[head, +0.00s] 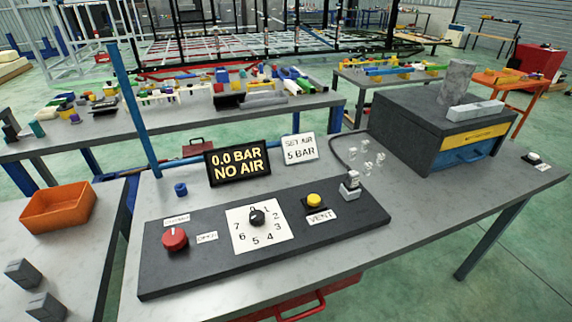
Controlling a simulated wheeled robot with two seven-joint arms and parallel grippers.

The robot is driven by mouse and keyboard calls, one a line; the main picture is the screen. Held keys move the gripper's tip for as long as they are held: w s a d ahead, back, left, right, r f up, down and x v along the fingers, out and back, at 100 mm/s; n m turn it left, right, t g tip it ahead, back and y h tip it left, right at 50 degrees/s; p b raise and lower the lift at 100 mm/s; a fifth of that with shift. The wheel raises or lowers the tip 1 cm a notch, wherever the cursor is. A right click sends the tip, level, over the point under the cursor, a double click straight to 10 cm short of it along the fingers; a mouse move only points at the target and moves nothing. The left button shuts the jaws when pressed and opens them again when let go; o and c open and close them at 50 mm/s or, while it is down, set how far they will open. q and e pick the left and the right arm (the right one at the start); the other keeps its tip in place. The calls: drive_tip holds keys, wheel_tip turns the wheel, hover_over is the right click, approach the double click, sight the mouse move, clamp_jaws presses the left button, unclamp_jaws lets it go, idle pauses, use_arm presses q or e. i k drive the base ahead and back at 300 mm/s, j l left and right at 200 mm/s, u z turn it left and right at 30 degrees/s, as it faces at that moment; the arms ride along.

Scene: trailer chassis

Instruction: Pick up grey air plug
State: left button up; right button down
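A small grey upright fitting (351,183) stands at the right end of the dark control panel (240,250). It looks most like the grey air plug, but it is too small for me to be sure. Several small clear or pale fittings (366,163) lie on the table behind it, near a thin dark hose. Another small dark and pale piece (533,158) sits at the table's far right, beside a white label. Neither of my grippers is clearly visible.
The display (237,162) reads 0.0 BAR NO AIR. The panel has a red knob (174,239), a dial and a yellow VENT button (315,200). A dark cabinet (420,120) stands at right. At left are an orange bin (58,222) and two grey blocks (22,272).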

sight(352, 184)
drive_tip(key=l+z, duration=0.1)
drive_tip(key=l, duration=0.45)
drive_tip(key=i+l+z, duration=0.1)
drive_tip(key=l, duration=0.4)
drive_tip(key=l+z, duration=0.1)
drive_tip(key=l, duration=0.45)
drive_tip(key=i+l+z, duration=0.1)
drive_tip(key=l, duration=0.4)
